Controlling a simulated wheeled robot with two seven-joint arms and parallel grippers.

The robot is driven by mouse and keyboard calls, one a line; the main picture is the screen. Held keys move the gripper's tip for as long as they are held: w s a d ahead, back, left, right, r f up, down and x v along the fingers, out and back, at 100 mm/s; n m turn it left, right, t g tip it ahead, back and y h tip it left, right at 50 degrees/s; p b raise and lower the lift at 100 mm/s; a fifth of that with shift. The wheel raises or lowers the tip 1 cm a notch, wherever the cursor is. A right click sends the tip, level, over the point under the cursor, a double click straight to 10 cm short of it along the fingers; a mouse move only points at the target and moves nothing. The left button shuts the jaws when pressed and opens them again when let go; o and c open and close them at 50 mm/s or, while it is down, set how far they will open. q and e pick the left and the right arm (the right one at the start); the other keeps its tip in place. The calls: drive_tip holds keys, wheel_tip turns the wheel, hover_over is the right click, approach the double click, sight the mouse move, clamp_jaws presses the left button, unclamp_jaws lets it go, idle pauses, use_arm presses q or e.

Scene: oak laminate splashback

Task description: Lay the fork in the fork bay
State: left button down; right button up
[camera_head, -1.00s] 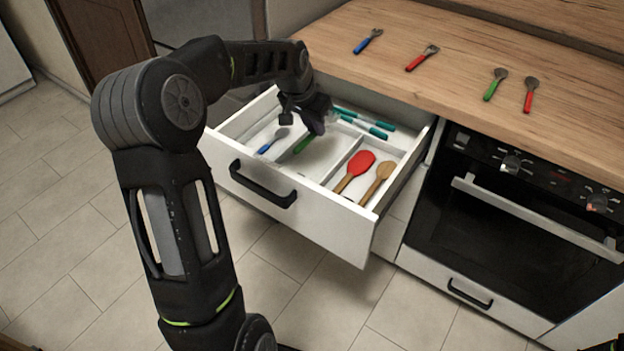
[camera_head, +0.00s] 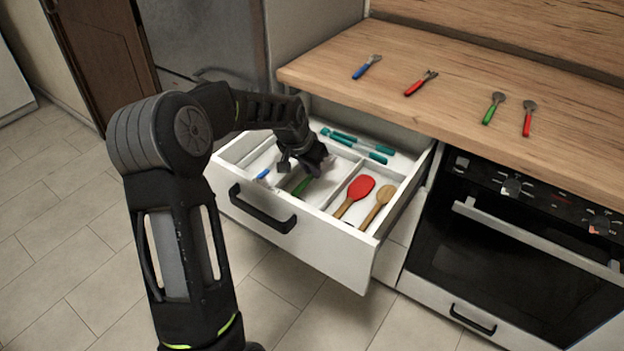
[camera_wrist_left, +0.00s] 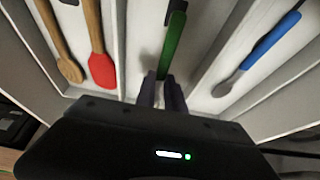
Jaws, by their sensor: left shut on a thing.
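The green-handled utensil (camera_head: 301,186) is in the open drawer's middle bay, in my left gripper (camera_head: 303,172). In the left wrist view its green handle (camera_wrist_left: 173,40) runs lengthwise between the bay's dividers, with the left fingertips (camera_wrist_left: 164,86) shut on its near end. Its metal head is not visible, so its kind cannot be confirmed. Whether it touches the bay floor is unclear. The drawer (camera_head: 335,246) is pulled out. My right gripper is out of view.
A blue-handled spoon (camera_wrist_left: 258,52) lies in one neighbouring bay. A red spatula (camera_head: 361,187) and a wooden spoon (camera_head: 383,195) share the other. Teal-handled utensils (camera_head: 369,150) lie at the back. Several utensils, including a red-handled one (camera_head: 415,88), lie on the worktop (camera_head: 460,75).

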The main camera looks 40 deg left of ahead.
sight(310, 176)
use_arm(q)
drive_tip(key=shift+f, duration=1.8)
drive_tip(key=shift+f, duration=0.2)
drive_tip(key=c, duration=1.4)
unclamp_jaws()
drive_tip(key=shift+c, duration=0.2)
drive_tip(key=shift+r, duration=0.1)
drive_tip(key=shift+r, duration=0.2)
drive_tip(key=v, duration=1.1)
drive_tip(key=shift+s+r, duration=0.25)
drive_tip(key=shift+r, duration=0.1)
